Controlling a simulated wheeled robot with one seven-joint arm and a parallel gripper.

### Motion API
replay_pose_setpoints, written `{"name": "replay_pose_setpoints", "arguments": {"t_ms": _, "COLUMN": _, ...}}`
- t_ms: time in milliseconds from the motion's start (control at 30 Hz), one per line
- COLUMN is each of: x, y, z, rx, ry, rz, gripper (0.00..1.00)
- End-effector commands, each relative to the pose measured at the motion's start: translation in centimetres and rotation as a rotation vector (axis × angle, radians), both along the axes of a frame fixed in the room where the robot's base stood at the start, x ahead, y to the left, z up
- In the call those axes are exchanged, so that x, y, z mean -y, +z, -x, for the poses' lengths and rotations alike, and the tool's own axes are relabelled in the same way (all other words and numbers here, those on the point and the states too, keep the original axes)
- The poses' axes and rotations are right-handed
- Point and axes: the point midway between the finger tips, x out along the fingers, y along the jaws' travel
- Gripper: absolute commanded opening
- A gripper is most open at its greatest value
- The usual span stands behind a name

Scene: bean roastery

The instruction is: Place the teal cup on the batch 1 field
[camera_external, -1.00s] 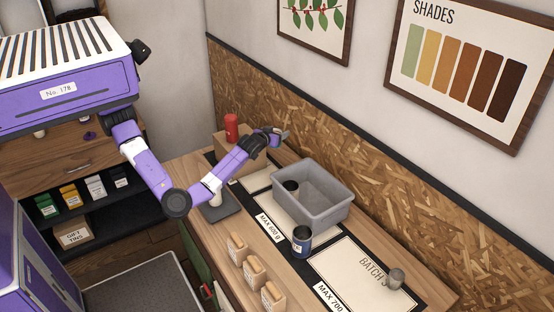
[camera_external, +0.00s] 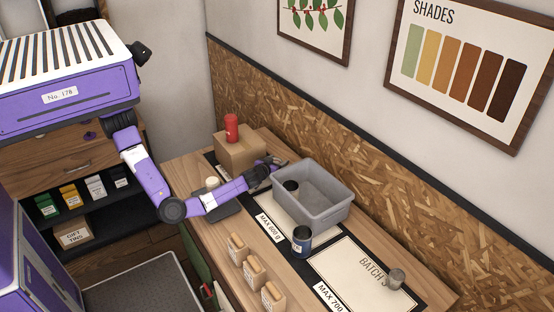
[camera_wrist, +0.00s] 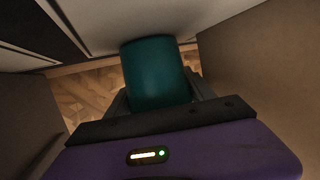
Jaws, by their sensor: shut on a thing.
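The teal cup (camera_wrist: 155,72) fills the middle of the wrist view. My gripper (camera_wrist: 158,100) is shut on it, with a dark finger on each side. In the external view my gripper (camera_external: 270,164) is low between the cardboard box and the grey bin, and I cannot make out the cup there. A pale surface lies beyond the cup in the wrist view; I cannot tell whether the cup touches it. The leftmost pale field is mostly hidden by my arm, and no batch 1 lettering is readable.
A cardboard box (camera_external: 240,150) with a red container (camera_external: 231,127) on top stands behind my gripper. A blue tin (camera_external: 301,243) and a field marked batch 3 (camera_external: 345,262) are further right.

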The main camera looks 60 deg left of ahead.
Motion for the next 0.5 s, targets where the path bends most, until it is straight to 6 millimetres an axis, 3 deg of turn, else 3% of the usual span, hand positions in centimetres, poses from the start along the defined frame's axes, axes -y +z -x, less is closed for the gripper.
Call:
{"name": "replay_pose_setpoints", "arguments": {"t_ms": 367, "x": 0.0, "y": -0.39, "z": -0.02, "rx": 0.001, "ry": 0.0, "rz": 0.0, "gripper": 0.19}}
{"name": "replay_pose_setpoints", "arguments": {"t_ms": 400, "x": -0.01, "y": -0.41, "z": -0.01, "rx": 0.0, "ry": 0.0, "rz": 0.001, "gripper": 0.64}}
{"name": "replay_pose_setpoints", "arguments": {"t_ms": 433, "x": 0.0, "y": -0.32, "z": -0.01, "rx": 0.0, "ry": 0.0, "rz": 0.001, "gripper": 0.7}}
{"name": "replay_pose_setpoints", "arguments": {"t_ms": 500, "x": -0.01, "y": -0.31, "z": -0.01, "rx": 0.0, "ry": 0.0, "rz": 0.0, "gripper": 0.71}}
